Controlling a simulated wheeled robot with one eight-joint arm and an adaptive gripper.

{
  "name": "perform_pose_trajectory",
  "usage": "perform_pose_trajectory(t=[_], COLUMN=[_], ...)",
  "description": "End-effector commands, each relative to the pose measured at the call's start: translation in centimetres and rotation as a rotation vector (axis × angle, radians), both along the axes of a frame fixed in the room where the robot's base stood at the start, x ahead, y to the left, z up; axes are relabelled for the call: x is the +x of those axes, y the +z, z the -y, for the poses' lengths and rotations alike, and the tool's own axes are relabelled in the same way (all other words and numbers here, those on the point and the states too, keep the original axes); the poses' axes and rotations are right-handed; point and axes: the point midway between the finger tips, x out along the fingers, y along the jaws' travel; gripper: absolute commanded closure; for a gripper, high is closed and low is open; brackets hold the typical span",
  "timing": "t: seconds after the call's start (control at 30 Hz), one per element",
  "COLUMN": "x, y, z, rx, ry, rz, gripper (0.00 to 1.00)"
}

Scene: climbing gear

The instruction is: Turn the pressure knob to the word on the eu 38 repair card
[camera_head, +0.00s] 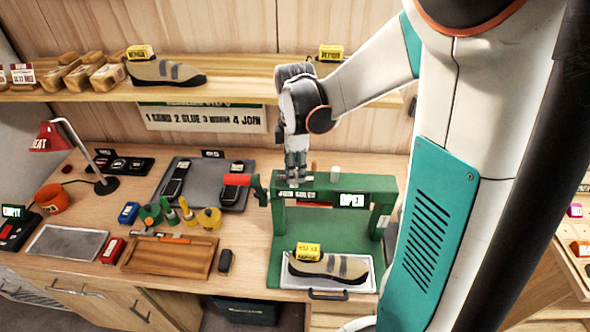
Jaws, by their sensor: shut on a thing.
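The green press (375,184) stands on the right of the bench, with a sign reading OPEN (352,200) on its crossbar. A smaller label on the bar is too blurred to read. My gripper (294,181) points down at the left part of the crossbar and is shut on a small part there, apparently the pressure knob. The fingers mostly hide the knob, so its setting cannot be read. Below, a beige shoe (326,267) carries a yellow card (308,251) and sits on a metal tray (365,284). The card's words and size are too small to read.
A heat lamp (52,137), glue bottles (208,218) and a wooden tray (140,262) are farther left. The shelf (230,82) above holds a shoe (165,73) with a yellow card.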

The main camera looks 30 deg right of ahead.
Motion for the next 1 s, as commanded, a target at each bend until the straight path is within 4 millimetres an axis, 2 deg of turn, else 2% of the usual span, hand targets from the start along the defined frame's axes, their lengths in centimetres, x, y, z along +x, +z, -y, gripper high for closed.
perform_pose_trajectory(t=[0.3,0.87,0.9,1.0], x=[-0.02,-0.01,-0.01,0.00], y=[-0.03,0.00,0.00,0.00], z=[0.00,0.00,0.00,0.00], rx=[0.000,0.000,0.000,0.000], ry=[0.135,0.168,0.168,0.167], rz=[0.000,0.000,0.000,0.000], gripper=[0.96,0.96,0.70,0.50])
